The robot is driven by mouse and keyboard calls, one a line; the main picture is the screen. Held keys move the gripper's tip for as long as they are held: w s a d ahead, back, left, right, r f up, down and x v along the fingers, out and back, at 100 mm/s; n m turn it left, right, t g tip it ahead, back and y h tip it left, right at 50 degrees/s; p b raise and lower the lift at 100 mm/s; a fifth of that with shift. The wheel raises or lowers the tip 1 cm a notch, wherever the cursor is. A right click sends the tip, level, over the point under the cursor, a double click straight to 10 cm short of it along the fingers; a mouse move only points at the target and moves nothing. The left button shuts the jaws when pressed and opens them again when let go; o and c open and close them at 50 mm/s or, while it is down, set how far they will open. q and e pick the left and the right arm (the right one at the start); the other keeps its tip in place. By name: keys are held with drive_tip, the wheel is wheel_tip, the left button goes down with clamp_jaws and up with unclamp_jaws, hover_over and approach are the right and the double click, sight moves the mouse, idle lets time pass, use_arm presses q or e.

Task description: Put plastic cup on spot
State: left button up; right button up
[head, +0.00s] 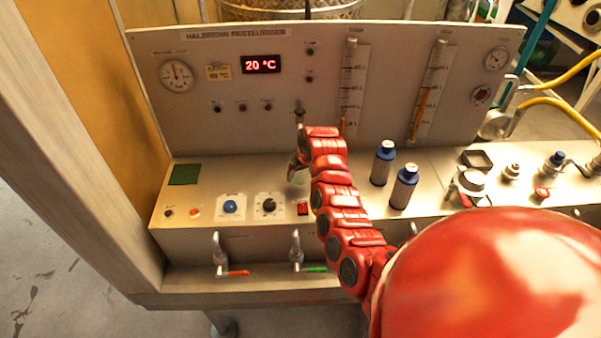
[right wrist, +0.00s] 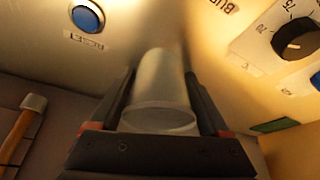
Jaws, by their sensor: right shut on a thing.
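My right arm reaches across the console in the head view, with its right gripper (head: 296,165) over the shelf in front of the upright panel. In the right wrist view the right gripper (right wrist: 160,85) is shut on a translucent plastic cup (right wrist: 160,98), which sits between the two dark fingers. A dark green square spot (head: 184,174) lies bare on the shelf at the left, apart from the gripper. A green patch (right wrist: 275,125) also shows at the right of the wrist view. My left gripper is not in view.
Two blue-capped bottles (head: 383,163) (head: 404,186) stand right of my arm. A blue button (head: 230,207), a black dial (head: 269,206) and a red switch (head: 302,208) line the shelf front. Taps (head: 219,256) hang below. The shelf between spot and gripper looks clear.

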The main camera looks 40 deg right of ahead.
sight(304, 173)
drive_tip(key=shift+f, duration=0.2)
drive_tip(key=o, duration=1.2)
drive_tip(key=shift+c, duration=0.2)
drive_tip(key=shift+r, duration=0.3)
drive_tip(key=b+v, duration=0.3)
drive_tip(key=v, duration=0.4)
drive_tip(key=shift+r, duration=0.15)
drive_tip(key=p+v, duration=0.2)
drive_tip(key=v, duration=0.2)
drive_tip(key=shift+s+r, duration=0.2)
